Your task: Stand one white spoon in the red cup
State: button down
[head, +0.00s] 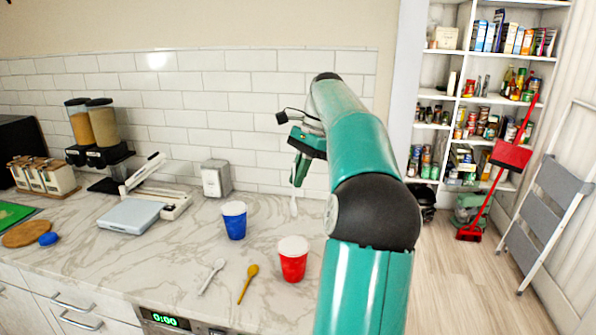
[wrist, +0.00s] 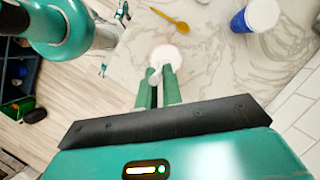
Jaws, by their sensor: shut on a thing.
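The red cup (head: 293,264) stands upright on the marble counter, with a white top. My gripper (head: 299,172) is above the counter, behind and level with the cup's right side in the head view. It is shut on a white spoon (head: 294,205), which hangs down roughly upright, apart from the cup in that view. In the wrist view, a pale round top (wrist: 168,54), apparently the red cup's, shows beyond the fingers (wrist: 159,88). The held spoon's end (wrist: 152,75) shows between them. A second white spoon (head: 211,276) lies on the counter left of the cup.
A blue cup (head: 234,221) stands behind and left of the red cup. A yellow spoon (head: 248,284) lies between the white spoon and red cup. A napkin dispenser (head: 216,178) and a scale (head: 137,215) stand farther left. The tiled wall (head: 240,120) bounds the counter's back.

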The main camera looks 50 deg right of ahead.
aim_at(296, 191)
notch_tip(296, 191, down, 3)
jog(key=shift+w+f, duration=0.1)
notch_tip(296, 191, down, 12)
dwell(1.5)
jog(key=shift+f, duration=0.1)
jog(key=c, duration=1.5)
grip_release()
